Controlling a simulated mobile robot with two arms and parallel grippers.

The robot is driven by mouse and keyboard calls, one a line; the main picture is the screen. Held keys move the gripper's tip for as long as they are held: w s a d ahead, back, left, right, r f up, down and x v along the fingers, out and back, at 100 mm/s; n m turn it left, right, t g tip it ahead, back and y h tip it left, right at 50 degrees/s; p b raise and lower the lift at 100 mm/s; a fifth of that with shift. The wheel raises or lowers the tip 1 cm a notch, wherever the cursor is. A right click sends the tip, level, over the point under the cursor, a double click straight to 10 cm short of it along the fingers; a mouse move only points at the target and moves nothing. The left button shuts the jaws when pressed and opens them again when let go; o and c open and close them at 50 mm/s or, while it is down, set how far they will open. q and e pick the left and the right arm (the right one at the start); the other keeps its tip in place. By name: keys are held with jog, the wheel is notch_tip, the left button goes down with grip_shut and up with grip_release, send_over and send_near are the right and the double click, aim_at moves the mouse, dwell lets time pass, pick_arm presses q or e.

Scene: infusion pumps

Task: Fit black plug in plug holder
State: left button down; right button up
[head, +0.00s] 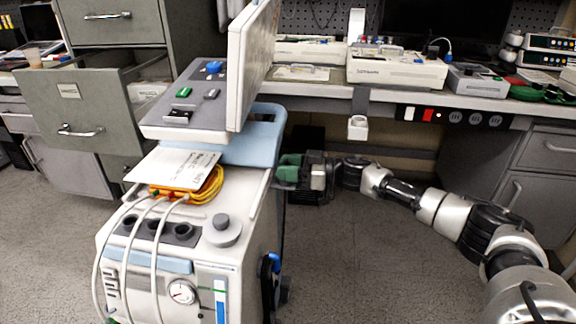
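My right gripper (292,172) reaches in from the right, low and just beside the right side of the white medical cart (258,190). Green parts show at its tip, partly hidden by the cart, and I cannot tell whether the fingers are open or shut or hold anything. I cannot pick out the black plug with certainty. A small white box (357,128) hangs below the bench edge, to the right of and above the gripper; I cannot tell whether it is the plug holder. My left gripper is not in view.
The cart carries a screen (250,65), a grey panel (205,98), and a coiled orange cable (198,190). The bench (320,90) behind holds several devices. A black socket strip (455,117) runs along its front edge. Open drawers (80,108) stand left. Floor is clear at centre right.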

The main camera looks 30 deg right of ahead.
jog(key=o, duration=0.5)
jog(key=p+v, duration=0.1)
jog(key=v, duration=0.9)
jog(key=shift+s+d, duration=0.25)
jog(key=shift+d, duration=0.05)
jog(key=shift+a, duration=0.1)
